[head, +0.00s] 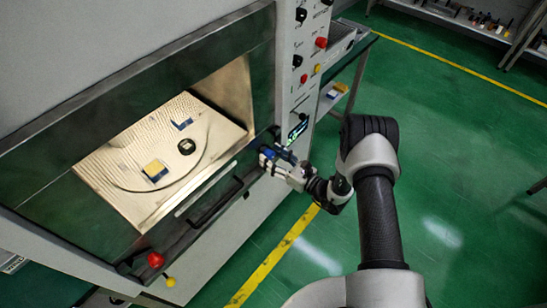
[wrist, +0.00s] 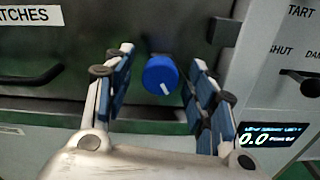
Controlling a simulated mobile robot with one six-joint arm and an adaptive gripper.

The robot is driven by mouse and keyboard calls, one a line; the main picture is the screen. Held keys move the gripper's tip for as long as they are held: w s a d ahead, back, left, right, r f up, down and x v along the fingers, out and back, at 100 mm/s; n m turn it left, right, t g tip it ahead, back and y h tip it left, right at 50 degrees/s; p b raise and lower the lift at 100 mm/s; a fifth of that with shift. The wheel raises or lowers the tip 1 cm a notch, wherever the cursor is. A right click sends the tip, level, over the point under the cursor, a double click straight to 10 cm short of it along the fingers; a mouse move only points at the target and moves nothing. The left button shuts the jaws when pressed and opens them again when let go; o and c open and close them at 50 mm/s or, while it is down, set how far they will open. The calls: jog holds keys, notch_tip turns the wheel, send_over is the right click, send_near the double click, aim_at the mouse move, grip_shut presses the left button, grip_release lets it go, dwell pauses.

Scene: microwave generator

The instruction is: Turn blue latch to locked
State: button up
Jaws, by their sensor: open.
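The blue latch (wrist: 160,72) is a round blue knob on the dark front of the microwave generator, in the middle of the wrist view. A short white mark on it points down and slightly right. My gripper (wrist: 160,60) is open, with one blue-padded finger on each side of the latch. Small gaps show between the latch and both fingers, so it is not gripped. In the head view my gripper (head: 268,158) is at the right end of the machine's front, and the latch cannot be made out clearly there.
A control panel (head: 306,60) with knobs and buttons rises right of the chamber. A lit display (wrist: 268,136) reads 0.0. A dark bar handle (head: 215,203) runs along the front. Green floor right of my arm is clear.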

jog(key=c, duration=1.1)
jog(key=shift+n, duration=0.3)
jog(key=n+b, duration=0.2)
jog(key=n, duration=0.1)
jog(key=shift+n, duration=0.3)
jog(key=n+b, duration=0.2)
jog(key=n, duration=0.2)
jog(key=n+b, duration=0.2)
jog(key=n, duration=0.3)
jog(key=n+b, duration=0.2)
jog(key=n, duration=0.2)
jog(key=shift+n, duration=0.3)
jog(key=shift+b, duration=0.3)
